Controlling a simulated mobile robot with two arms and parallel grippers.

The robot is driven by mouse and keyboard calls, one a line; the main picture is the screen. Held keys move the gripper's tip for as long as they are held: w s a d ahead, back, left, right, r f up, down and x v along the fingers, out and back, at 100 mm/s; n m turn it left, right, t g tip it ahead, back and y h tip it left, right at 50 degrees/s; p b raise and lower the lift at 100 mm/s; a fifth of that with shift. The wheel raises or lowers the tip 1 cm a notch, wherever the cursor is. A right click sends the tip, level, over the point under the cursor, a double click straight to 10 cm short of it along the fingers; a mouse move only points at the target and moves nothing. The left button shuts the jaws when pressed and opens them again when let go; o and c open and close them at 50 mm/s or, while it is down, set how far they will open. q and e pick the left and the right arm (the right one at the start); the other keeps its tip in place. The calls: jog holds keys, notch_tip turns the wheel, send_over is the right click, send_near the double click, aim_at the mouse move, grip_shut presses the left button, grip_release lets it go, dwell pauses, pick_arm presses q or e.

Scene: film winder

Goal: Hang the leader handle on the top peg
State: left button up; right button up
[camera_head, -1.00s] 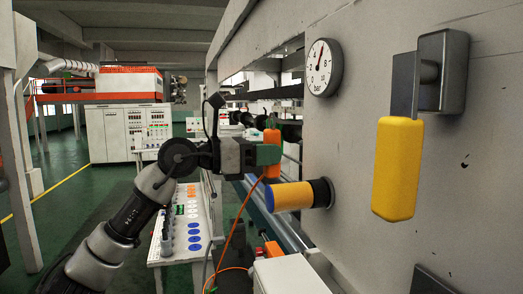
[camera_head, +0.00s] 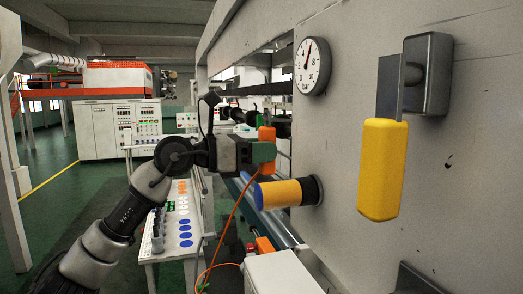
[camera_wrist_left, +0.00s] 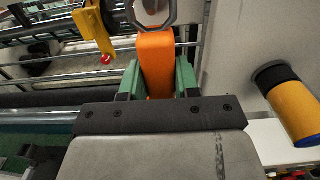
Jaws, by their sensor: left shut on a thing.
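The leader handle (camera_head: 267,134) is an orange block. It also shows in the left wrist view (camera_wrist_left: 156,62), with a grey angular ring (camera_wrist_left: 172,12) at its far end. My left gripper (camera_head: 263,152) is shut on it, one green finger on each side. The handle stands roughly upright in the head view, and an orange cord (camera_head: 234,212) runs down from near it. I cannot make out a top peg for certain in either view. My right gripper is not in view.
A yellow cylinder with a blue end (camera_head: 280,194) sticks out of the grey wall (camera_head: 335,150), close below the gripper. A yellow lever (camera_head: 383,170) and a gauge (camera_head: 312,66) are on the wall. A control desk (camera_head: 180,235) stands to the left. Rails run behind the handle.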

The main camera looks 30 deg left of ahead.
pick_arm(q)
jog(key=shift+w+d, duration=0.15)
jog(key=shift+x, duration=0.8)
jog(key=shift+f, duration=0.15)
jog(key=shift+f+b, duration=0.4)
jog(key=shift+b, duration=0.15)
jog(key=shift+d+f, duration=0.1)
jog(key=shift+f, duration=0.2)
jog(key=o, duration=1)
jog(key=shift+r, duration=0.15)
